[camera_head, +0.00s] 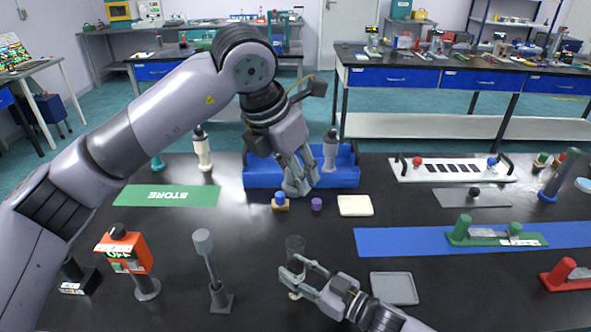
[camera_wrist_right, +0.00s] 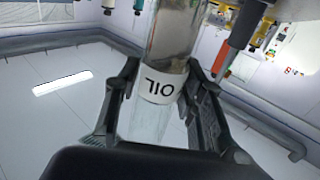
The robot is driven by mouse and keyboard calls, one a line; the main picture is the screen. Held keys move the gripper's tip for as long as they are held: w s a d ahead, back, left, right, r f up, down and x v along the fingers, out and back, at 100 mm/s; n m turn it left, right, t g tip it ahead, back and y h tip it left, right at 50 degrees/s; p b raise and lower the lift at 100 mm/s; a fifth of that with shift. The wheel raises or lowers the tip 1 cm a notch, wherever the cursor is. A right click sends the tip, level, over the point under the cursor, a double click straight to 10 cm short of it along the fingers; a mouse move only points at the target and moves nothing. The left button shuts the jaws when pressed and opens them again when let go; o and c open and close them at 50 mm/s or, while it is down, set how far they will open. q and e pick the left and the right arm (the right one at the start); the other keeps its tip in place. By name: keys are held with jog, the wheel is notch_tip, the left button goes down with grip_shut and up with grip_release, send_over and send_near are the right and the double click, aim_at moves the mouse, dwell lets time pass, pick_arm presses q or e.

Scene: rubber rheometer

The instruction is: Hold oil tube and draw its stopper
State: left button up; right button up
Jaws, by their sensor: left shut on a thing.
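The clear oil tube (camera_head: 295,246) stands upright above the dark bench. Its white label (camera_wrist_right: 158,88) reads OIL upside down in the right wrist view. My right gripper (camera_head: 293,283) has a finger on each side of the tube at the label and looks shut on it. The upper end of the tube is cut off in the right wrist view, and I make out no stopper in it. My left gripper (camera_head: 299,187) points down at the front of the blue tray, shut on a small grey thing, mostly hidden, which I cannot identify.
The blue tray (camera_head: 345,180) holds a pale bottle (camera_head: 330,150). A blue-topped wooden block (camera_head: 280,205), a purple cap (camera_head: 317,204) and a cream pad (camera_head: 355,206) lie before it. A grey post (camera_head: 209,265) stands left; a grey dish (camera_head: 394,289) lies right.

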jog(key=o, duration=0.4)
jog(key=shift+d, duration=0.1)
